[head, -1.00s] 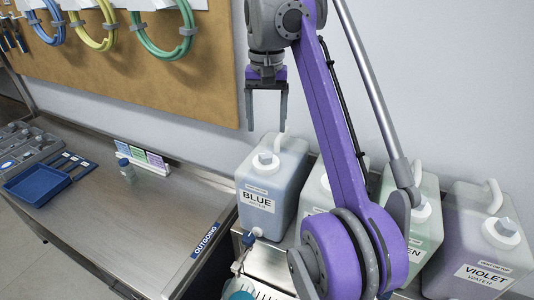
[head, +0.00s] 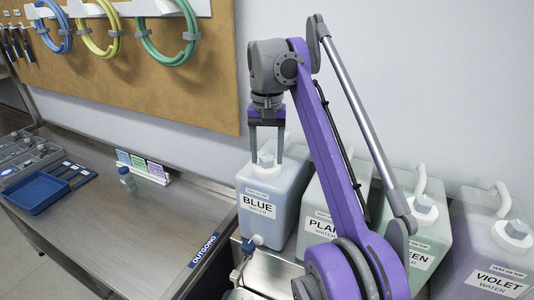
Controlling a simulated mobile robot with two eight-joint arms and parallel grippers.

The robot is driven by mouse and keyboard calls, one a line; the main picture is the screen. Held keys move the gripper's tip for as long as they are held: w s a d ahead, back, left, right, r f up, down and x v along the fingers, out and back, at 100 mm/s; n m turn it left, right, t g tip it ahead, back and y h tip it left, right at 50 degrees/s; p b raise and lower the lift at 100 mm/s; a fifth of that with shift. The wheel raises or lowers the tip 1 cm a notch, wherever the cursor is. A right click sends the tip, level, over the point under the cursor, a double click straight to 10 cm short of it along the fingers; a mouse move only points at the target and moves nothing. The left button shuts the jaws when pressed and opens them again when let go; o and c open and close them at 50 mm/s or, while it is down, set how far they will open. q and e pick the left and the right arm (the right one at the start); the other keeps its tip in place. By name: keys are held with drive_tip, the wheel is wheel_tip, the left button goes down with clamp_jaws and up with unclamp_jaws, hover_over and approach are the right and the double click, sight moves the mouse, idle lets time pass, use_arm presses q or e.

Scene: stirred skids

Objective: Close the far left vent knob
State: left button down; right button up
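The far left container is a jug labelled BLUE WATER (head: 268,222) with pale blue contents, standing against the wall in the head view. Its white vent knob (head: 266,160) sits on top, beside the white handle. My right gripper (head: 266,160) points down over this knob. Its two grey fingers are apart, one on each side of the knob as seen here. I cannot tell whether they touch it. My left gripper is out of view.
Jugs labelled PLAIN (head: 318,222), GREEN (head: 425,240) and VIOLET (head: 490,250) stand to the right, partly behind my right arm. A steel table with a blue tray (head: 38,194) and a small bottle (head: 127,180) is at left. A pegboard (head: 190,85) with coiled hoses hangs behind.

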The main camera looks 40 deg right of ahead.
clamp_jaws()
